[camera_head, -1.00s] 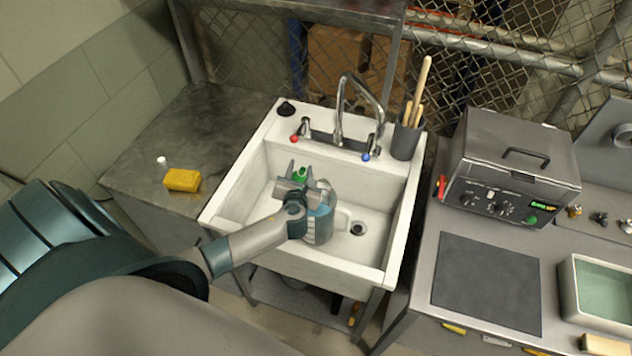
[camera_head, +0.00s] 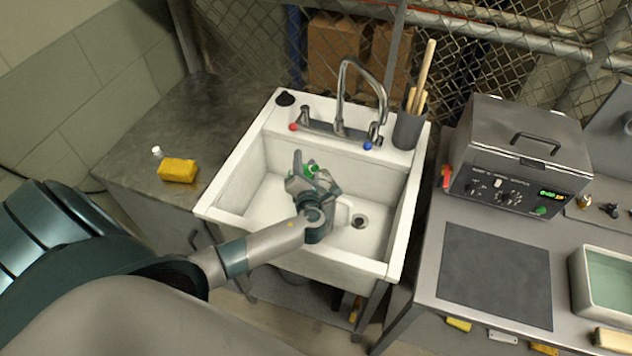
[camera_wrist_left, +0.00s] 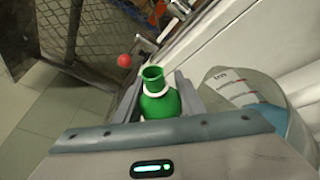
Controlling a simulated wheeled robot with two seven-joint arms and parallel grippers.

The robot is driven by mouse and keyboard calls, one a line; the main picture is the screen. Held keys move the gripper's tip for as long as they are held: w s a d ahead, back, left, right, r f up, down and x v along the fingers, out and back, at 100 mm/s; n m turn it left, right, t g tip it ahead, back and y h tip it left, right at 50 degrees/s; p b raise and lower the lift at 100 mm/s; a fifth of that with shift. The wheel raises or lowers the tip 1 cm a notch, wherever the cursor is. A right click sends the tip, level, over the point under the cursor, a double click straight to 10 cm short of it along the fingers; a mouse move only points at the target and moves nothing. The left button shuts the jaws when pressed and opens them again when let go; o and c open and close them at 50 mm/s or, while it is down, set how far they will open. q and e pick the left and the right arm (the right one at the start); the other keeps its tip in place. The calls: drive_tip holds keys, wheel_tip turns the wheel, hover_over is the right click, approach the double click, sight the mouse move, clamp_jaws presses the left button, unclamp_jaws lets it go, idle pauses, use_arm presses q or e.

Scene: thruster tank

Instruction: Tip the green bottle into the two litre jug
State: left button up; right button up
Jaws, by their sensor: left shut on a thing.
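My left gripper (camera_head: 312,174) is over the sink basin, shut on the green bottle (camera_head: 312,169). In the left wrist view, the bottle (camera_wrist_left: 160,101) has a pale ring around its neck and sits between the fingers (camera_wrist_left: 158,92). Its mouth is open and uncovered. The clear jug (camera_wrist_left: 238,92) is beside it on the right, with printed marks and blue contents. In the head view, the gripper and wrist mostly hide the jug (camera_head: 341,214). I cannot tell the bottle's exact tilt or see any liquid leaving it. My right gripper is not in view.
The white sink (camera_head: 215,205) has a tall tap (camera_head: 343,90) at its back and a grey pot of sticks (camera_head: 408,130) at its back right. A yellow sponge (camera_head: 178,170) lies on the left counter. A grey control box (camera_head: 522,150) stands on the right bench.

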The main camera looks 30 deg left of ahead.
use_arm(q)
drive_tip(key=shift+r, duration=0.1)
idle(0.3)
drive_tip(key=shift+a, duration=0.1)
drive_tip(key=shift+r+m, duration=0.1)
drive_tip(key=shift+m, duration=0.2)
idle(0.4)
drive_tip(key=shift+r+m+b, duration=0.2)
drive_tip(key=shift+m+b, duration=0.1)
idle(0.5)
drive_tip(key=shift+a+r+y, duration=0.15)
drive_tip(key=shift+y, duration=0.15)
idle(0.5)
